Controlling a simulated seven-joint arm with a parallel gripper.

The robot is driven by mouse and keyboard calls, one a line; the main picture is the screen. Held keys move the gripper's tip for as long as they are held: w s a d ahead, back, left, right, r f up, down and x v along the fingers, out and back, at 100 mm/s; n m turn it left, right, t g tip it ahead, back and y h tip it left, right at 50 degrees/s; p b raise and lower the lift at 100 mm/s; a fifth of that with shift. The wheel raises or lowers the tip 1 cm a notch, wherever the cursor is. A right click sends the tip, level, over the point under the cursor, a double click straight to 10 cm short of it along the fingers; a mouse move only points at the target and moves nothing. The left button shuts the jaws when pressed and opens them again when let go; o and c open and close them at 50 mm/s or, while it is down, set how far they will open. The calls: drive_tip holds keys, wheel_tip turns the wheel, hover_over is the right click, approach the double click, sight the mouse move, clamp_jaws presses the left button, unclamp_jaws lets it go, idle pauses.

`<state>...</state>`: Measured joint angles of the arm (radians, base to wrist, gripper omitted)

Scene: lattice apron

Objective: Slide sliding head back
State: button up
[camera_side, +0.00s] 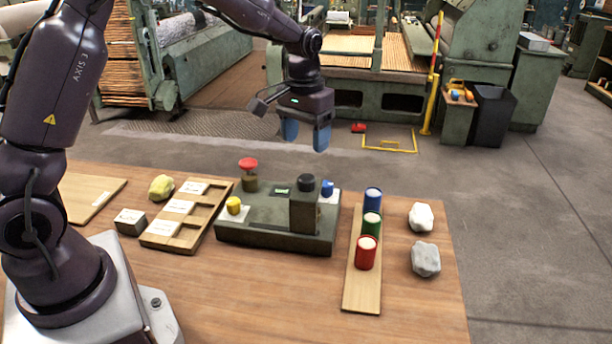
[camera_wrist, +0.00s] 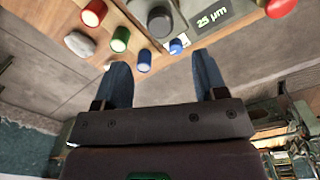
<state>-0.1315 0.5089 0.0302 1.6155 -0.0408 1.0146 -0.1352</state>
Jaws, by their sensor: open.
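The sliding head (camera_side: 304,211) is an upright dark grey-green block with a round dark knob (camera_side: 307,183) on top. It stands toward the right end of the low green device base (camera_side: 262,232). My gripper (camera_side: 305,140) is open and empty, in the air above and behind the head, touching nothing. In the wrist view the two blue fingers are apart (camera_wrist: 162,72), and the round grey knob (camera_wrist: 160,21) shows beyond them beside a display reading 25 µm (camera_wrist: 212,18). The lower part of the head is hidden in the wrist view.
The base also carries a red-topped post (camera_side: 248,165), a yellow button (camera_side: 234,205) and a blue button (camera_side: 327,187). A board with blue, green and red cylinders (camera_side: 366,253) lies to the right, near two stones (camera_side: 425,259). A wooden label tray (camera_side: 188,215) lies left.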

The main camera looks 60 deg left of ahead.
sight(306, 178)
wheel_tip(306, 178, down, 9)
drive_tip(key=shift+d+f, duration=0.1)
idle(0.3)
